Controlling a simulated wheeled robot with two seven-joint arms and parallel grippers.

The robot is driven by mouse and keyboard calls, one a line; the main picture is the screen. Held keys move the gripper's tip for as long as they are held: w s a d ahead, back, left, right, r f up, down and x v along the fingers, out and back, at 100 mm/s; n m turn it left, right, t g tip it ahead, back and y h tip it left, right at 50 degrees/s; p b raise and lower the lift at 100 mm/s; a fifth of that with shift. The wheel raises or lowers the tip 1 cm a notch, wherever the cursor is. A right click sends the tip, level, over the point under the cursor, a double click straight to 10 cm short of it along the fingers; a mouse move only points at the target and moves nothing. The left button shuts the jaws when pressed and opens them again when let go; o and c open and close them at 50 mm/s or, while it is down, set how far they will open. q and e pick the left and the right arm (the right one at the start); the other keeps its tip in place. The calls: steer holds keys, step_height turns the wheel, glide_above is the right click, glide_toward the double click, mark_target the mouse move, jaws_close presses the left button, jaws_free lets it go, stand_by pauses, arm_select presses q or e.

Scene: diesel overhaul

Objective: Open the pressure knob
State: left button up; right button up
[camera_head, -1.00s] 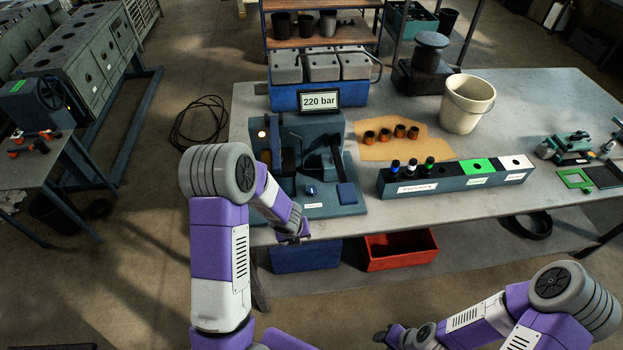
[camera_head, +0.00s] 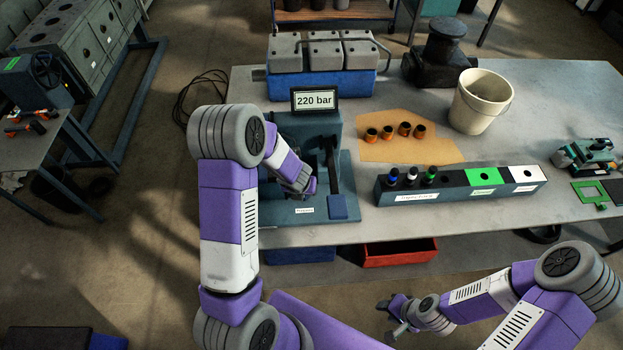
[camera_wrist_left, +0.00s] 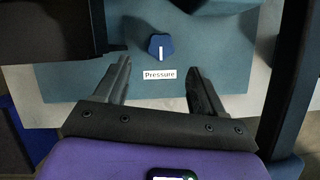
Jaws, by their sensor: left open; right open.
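The pressure knob is a small blue knob with a white mark (camera_wrist_left: 161,46) in the left wrist view, above a white "Pressure" label (camera_wrist_left: 159,75) on the teal base of the test stand (camera_head: 340,225). The mark points straight up and down in that view. My left gripper (camera_wrist_left: 160,65) is open, with its fingers apart on either side of the label and the knob just beyond the tips. In the head view my left gripper (camera_head: 307,188) hides the knob. My right gripper (camera_head: 386,314) is open and empty in front of the table.
A "220 bar" display (camera_head: 314,99) tops the stand. A red bin (camera_head: 400,253) sits below.

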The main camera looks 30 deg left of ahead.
arm_select(q)
steer(key=b+x, duration=0.1)
steer(key=x, duration=0.3)
steer(key=shift+s, duration=0.1)
steer(key=x, duration=0.3)
steer(key=shift+w+f, duration=0.2)
steer(key=shift+w, duration=0.1)
steer(key=shift+s, duration=0.1)
arm_select(e)
steer(key=shift+f, duration=0.6)
arm_select(q)
steer(key=c, duration=1)
steer(key=shift+c, duration=0.2)
arm_select(e)
steer(key=shift+w, duration=0.1)
